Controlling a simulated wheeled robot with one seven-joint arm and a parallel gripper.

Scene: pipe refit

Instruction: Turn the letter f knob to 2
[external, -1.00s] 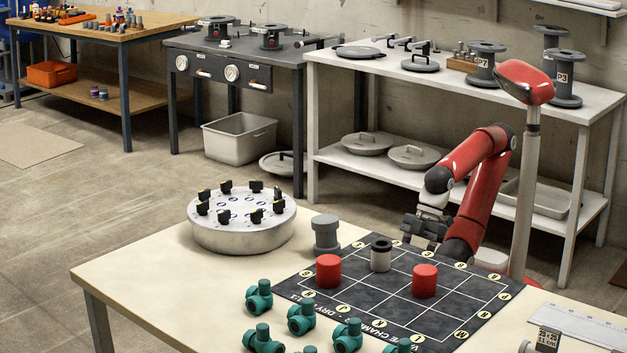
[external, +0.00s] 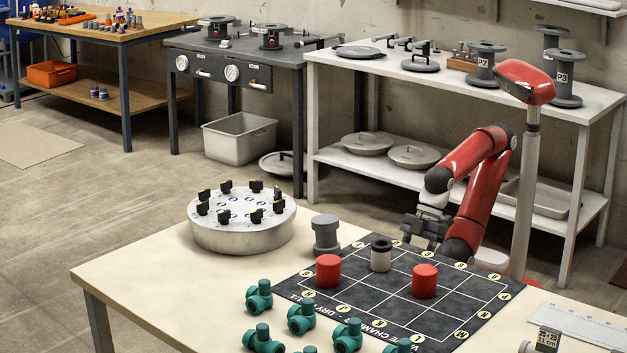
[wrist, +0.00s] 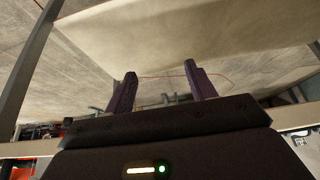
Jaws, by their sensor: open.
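A round white drum (external: 243,236) stands on the near table and carries a ring of several black knobs (external: 256,213) with yellow marks. Blue marks show on its top, too small to read, so I cannot tell which knob bears the letter f. Two white dials (external: 232,73) are on the front of the dark bench; their lettering is also unreadable. My gripper (external: 425,228) is beyond the far edge of the near table, to the right of the drum and well apart from it. In the wrist view my gripper (wrist: 163,78) is open, with nothing between its two fingers.
A dark grid mat (external: 400,322) lies on the near table, with red cylinders (external: 328,271), a grey-and-black cylinder (external: 381,256) and a grey spool-like part (external: 326,234) on or beside it. Teal valves (external: 301,318) stand at the front. A white shelf bench (external: 440,80) is behind the arm.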

